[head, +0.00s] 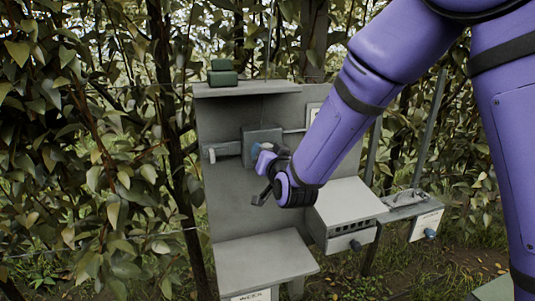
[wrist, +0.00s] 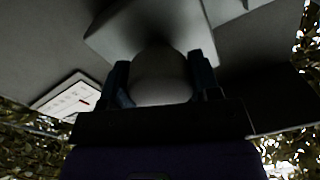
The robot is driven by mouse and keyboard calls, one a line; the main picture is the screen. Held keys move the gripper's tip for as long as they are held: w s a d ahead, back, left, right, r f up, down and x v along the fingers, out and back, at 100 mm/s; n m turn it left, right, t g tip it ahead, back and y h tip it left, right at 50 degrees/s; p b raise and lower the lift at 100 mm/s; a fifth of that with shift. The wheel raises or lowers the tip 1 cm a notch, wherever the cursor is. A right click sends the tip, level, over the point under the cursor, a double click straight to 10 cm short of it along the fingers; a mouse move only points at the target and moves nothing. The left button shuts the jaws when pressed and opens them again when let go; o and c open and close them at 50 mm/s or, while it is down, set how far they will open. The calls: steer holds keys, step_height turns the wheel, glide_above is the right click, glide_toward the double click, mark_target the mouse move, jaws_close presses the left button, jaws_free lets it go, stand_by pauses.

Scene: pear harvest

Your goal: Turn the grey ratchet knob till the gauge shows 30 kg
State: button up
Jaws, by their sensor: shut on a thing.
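The grey ratchet knob (wrist: 160,78) sits between the two dark fingers of my gripper (wrist: 161,84) in the wrist view, and the gripper is shut on it. The knob stands out from a grey square housing (head: 262,133) on the upright panel. In the head view my gripper (head: 264,156) hides most of the knob. A white card with dark marks and a small red mark, probably the gauge (wrist: 72,97), shows at the left in the wrist view. In the head view its edge (head: 313,112) shows beside my forearm, which covers the rest. I cannot read its value.
The grey panel (head: 225,185) has a top shelf with a green block (head: 222,73). A lower grey shelf (head: 262,260) juts out below. A slotted grey box (head: 347,207) stands to the right, under my forearm. Leafy branches (head: 75,130) crowd the left side.

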steer(key=shift+f, duration=0.1)
steer(key=o, duration=0.9)
steer(key=shift+s, duration=0.1)
steer(key=v, duration=1)
steer(key=shift+s, duration=0.35)
steer(key=shift+d, duration=0.1)
